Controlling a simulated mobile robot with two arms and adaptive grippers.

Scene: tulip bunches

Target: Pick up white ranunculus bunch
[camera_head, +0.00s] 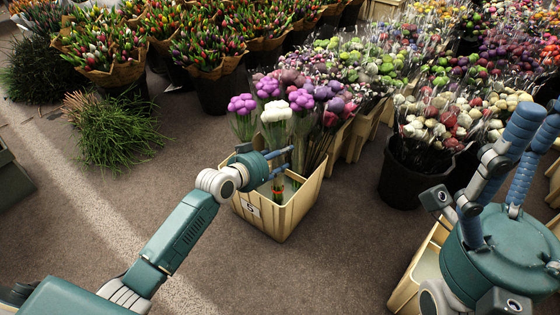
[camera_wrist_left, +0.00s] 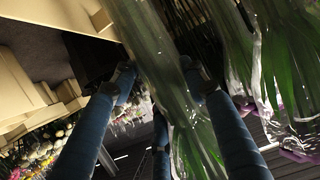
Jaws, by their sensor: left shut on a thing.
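The white ranunculus bunch (camera_head: 276,111) is upright in the head view, at the front of the purple flowers and above a pale crate (camera_head: 300,208). My left gripper (camera_head: 279,163) is at its stems, below the white heads, and is shut on the bunch. In the left wrist view, green stems in a clear sleeve (camera_wrist_left: 165,75) run between the blue fingers of my left gripper (camera_wrist_left: 160,80). The lower stem ends are partly hidden by the gripper and crate. My right gripper (camera_head: 538,112) is at the right edge, its blue fingers apart with nothing seen between them.
Purple bunches (camera_head: 243,105) stand close beside and behind the white one. More pale crates (camera_head: 357,138) line up behind. A black bucket of mixed flowers (camera_head: 408,180) stands to the right. Tulip buckets (camera_head: 215,92) are at the back. The floor (camera_head: 330,265) in front is clear.

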